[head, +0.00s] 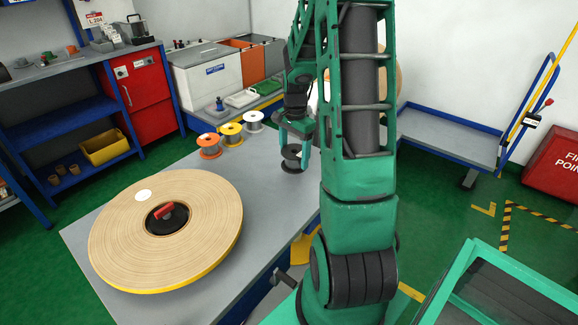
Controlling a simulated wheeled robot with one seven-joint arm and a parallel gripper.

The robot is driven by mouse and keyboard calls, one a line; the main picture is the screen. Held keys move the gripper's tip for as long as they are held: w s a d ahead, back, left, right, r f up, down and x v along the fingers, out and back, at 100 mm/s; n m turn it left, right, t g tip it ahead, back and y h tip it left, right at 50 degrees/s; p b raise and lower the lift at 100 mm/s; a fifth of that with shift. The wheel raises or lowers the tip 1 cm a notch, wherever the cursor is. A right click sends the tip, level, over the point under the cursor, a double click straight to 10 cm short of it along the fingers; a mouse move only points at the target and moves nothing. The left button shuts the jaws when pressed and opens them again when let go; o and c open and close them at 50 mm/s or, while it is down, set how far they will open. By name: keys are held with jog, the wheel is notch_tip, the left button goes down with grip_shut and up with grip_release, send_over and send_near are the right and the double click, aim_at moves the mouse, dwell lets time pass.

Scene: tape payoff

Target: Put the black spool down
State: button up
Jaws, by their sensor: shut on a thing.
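The black spool (291,158) is at the far right part of the grey table, below my gripper (294,146). My gripper points down and is shut on the black spool. I cannot tell whether the spool touches the tabletop or hangs just above it. The table (262,215) has bare surface around the black spool.
A large tape roll (110,235) with a red handle at its hub covers the table's front left. Bins (212,75) stand behind the table. A blue-railed cart (450,135) and a red box (555,165) stand at right. My arm hides part of the table's right side.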

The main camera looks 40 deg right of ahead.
aim_at(294, 163)
jog(key=shift+f, duration=2)
jog(key=shift+f, duration=0.1)
jog(key=o, duration=1.4)
jog(key=shift+c, duration=0.2)
notch_tip(294, 163, up, 11)
jog(key=s+a+r+n, duration=0.3)
jog(key=s+a+n, duration=0.3)
jog(key=s, duration=0.6)
jog(key=s+a+r+n, duration=0.4)
jog(key=s+a, duration=0.5)
jog(key=s, duration=0.3)
jog(key=shift+a+n, duration=0.4)
jog(key=shift+n, duration=0.5)
